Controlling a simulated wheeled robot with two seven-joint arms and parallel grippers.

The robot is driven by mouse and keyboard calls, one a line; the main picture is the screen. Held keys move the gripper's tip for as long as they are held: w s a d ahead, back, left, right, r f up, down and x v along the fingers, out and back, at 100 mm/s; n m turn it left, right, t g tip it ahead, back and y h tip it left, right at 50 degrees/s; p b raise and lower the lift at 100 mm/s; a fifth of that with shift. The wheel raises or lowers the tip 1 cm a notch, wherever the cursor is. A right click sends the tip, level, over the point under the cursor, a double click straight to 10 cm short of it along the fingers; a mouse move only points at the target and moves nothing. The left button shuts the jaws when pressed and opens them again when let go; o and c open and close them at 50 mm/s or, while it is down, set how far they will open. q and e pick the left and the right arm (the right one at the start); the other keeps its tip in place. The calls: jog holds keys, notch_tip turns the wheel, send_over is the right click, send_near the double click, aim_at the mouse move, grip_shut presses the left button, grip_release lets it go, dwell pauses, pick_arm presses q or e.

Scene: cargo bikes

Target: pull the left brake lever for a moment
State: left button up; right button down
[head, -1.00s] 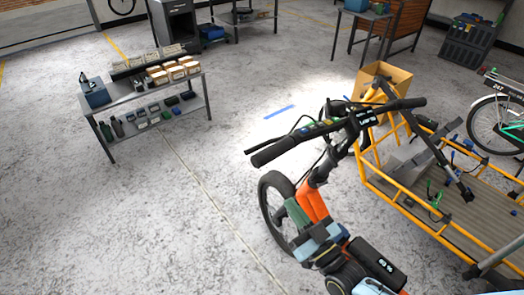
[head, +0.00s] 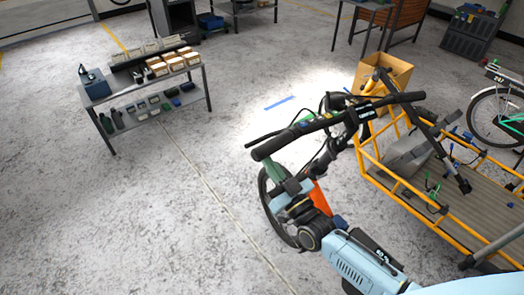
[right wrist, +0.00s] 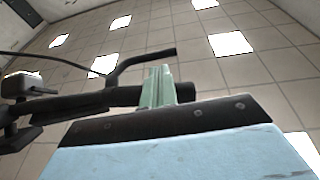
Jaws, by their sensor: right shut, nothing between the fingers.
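The left brake lever (head: 268,138) is a thin black lever beside the black left grip (head: 272,148) of the cargo bike's handlebar. In the right wrist view the lever (right wrist: 143,60) has a bent end and stands out from the grip (right wrist: 182,95). My right gripper (head: 270,166) is just below the left grip in the head view. Its pale green fingers are shut and empty. In the right wrist view the fingers (right wrist: 157,86) overlap the grip and reach close to the lever; I cannot tell whether they touch it. My left gripper is not in view.
The bike's yellow cargo frame (head: 440,222) and an open cardboard box (head: 397,72) are to the right. A metal workbench (head: 150,91) with boxes stands at the left. The floor between the bench and the bike is clear.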

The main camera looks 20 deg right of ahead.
aim_at(265, 137)
jog(key=x, duration=0.4)
jog(key=shift+w, duration=0.1)
jog(key=h, duration=0.1)
jog(key=w+h, duration=0.1)
jog(key=w+f+m+t+h, duration=0.1)
jog(key=h, duration=0.1)
jog(key=shift+w+a+f, duration=0.1)
jog(key=shift+w+a, duration=0.15)
jog(key=shift+a, duration=0.1)
dwell(1.2)
